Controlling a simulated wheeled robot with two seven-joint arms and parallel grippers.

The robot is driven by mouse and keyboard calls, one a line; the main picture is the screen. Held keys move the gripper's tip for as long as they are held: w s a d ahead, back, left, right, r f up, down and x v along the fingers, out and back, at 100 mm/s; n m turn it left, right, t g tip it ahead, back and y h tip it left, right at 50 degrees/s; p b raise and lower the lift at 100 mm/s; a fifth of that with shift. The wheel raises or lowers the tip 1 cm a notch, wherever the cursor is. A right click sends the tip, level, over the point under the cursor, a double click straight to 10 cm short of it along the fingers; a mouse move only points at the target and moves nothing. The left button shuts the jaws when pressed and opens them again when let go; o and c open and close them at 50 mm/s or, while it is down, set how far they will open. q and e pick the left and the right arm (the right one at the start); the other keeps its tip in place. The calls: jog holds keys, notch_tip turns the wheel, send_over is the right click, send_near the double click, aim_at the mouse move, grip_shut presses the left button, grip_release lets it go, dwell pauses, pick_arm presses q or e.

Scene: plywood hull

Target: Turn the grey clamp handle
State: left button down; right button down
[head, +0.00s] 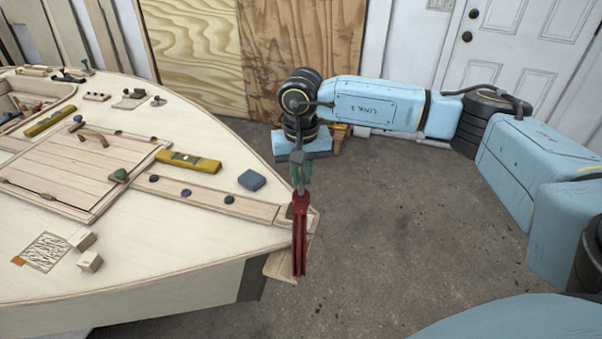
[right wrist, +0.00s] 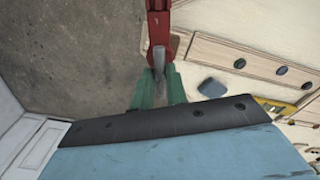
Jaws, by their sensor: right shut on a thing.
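A red clamp (head: 300,240) hangs upright at the right tip of the plywood hull deck (head: 200,255). It also shows at the top of the right wrist view (right wrist: 158,22). Its grey clamp handle (right wrist: 158,58) is a short bar that ends between the green fingers of my right gripper (head: 302,176). The right gripper is shut on the grey handle, just above the red body; the fingers also show in the right wrist view (right wrist: 158,88). The fingers hide part of the handle. My left gripper is not in view.
A blue block (head: 252,180), a yellow level (head: 188,162) and a strip with several dark knobs (head: 208,194) lie on the deck near the clamp. A hatch (head: 90,165) and small wooden blocks (head: 89,262) are further left. Bare floor (head: 410,220) lies right of the hull.

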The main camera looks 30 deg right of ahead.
aim_at(301, 177)
jog(key=shift+d, duration=0.15)
jog(key=c, duration=1.5)
grip_release()
jog(key=shift+f, duration=0.1)
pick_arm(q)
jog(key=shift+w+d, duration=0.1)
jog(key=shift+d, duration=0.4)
pick_arm(e)
jog(key=shift+o, duration=0.8)
jog(key=shift+w, duration=0.1)
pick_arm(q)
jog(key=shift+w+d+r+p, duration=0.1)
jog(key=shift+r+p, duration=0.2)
pick_arm(e)
notch_tip(301, 177, up, 14)
jog(key=shift+f, duration=0.2)
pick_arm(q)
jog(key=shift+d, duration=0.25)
